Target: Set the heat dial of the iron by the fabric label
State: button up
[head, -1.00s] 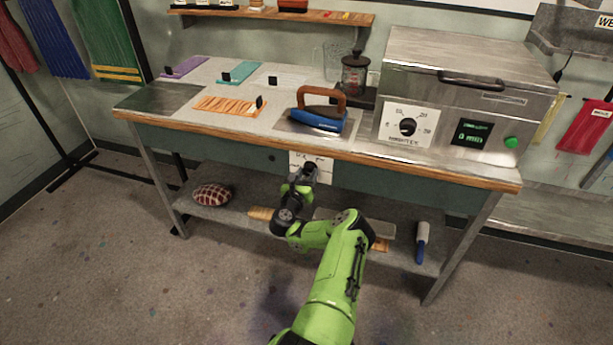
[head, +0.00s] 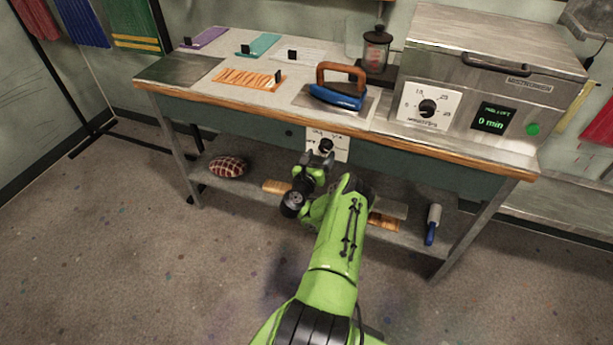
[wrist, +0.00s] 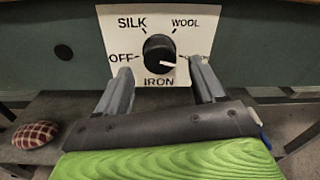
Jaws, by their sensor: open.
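The heat dial (wrist: 158,54) is a black knob on a white plate (wrist: 118,36) marked IRON on the bench front. OFF, SILK and WOOL show; a mark at right is mostly hidden by a finger. The white pointer points right, slightly downward. My gripper (wrist: 157,72) is open, its fingers apart before the plate's lower left and right, with the knob between them in the picture; contact cannot be told. In the head view, the gripper (head: 319,160) is just below the dial (head: 325,145). The blue iron (head: 337,98) with a brown handle stands above on the bench.
An orange striped cloth (head: 240,78) with a small black tag (head: 278,77) lies left of the iron; its writing is unreadable. Purple (head: 207,37) and teal (head: 262,45) cloths lie behind. A steel box oven (head: 480,85) stands right. The lower shelf holds a patterned cushion (head: 228,167).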

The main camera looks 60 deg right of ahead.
jog(key=s+a+p, duration=0.1)
jog(key=a+p, duration=1.2)
jog(key=p, duration=0.5)
jog(key=shift+s, duration=0.3)
jog(key=shift+r, duration=0.1)
